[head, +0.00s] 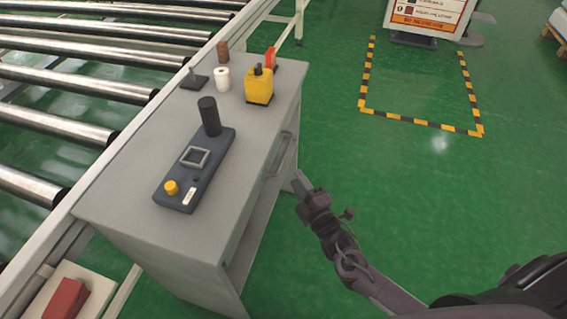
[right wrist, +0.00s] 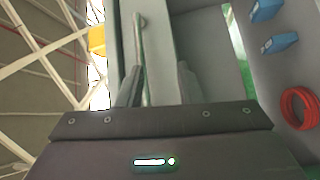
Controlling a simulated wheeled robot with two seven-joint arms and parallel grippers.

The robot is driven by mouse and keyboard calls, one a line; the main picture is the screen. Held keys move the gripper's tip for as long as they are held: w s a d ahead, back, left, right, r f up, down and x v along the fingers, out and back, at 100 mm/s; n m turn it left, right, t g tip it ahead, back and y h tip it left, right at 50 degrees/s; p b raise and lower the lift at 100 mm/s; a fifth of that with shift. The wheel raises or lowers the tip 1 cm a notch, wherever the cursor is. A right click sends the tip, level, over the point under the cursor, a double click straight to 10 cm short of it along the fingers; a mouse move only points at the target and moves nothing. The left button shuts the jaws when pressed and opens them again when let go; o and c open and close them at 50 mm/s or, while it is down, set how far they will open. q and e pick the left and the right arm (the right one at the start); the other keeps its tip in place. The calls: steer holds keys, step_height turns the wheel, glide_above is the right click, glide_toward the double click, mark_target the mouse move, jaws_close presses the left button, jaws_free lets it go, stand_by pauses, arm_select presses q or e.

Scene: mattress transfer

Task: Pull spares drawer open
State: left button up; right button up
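The spares drawer (head: 258,196) is in the right side of the grey cabinet and looks flush with it. Its bar handle (head: 280,154) shows on the drawer front, and it also shows in the right wrist view as a long bar (right wrist: 140,50). My right gripper (head: 299,182) is close to the drawer front, by the handle. In the right wrist view its two fingers (right wrist: 158,86) are apart, with the handle bar between them in the picture, nearer the left finger. I cannot tell whether they touch it. My left gripper is out of view.
The cabinet top (head: 130,185) carries a control box (head: 195,170), a yellow block (head: 259,88) and a white roll (head: 222,78). Blue items (right wrist: 280,42) and a red ring (right wrist: 299,107) lie on the shelf beneath. A roller conveyor (head: 60,85) runs along the left.

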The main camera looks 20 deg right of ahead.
mark_target(284, 154)
steer(key=shift+n+t, duration=0.4)
steer(key=w+r, duration=0.1)
steer(key=w, duration=0.1)
steer(key=w+a+r, duration=0.1)
steer(key=w, duration=0.2)
steer(key=w+a+r, duration=0.1)
steer(key=w, duration=0.2)
steer(key=shift+r, duration=0.3)
steer(key=shift+y, duration=0.3)
jaws_close()
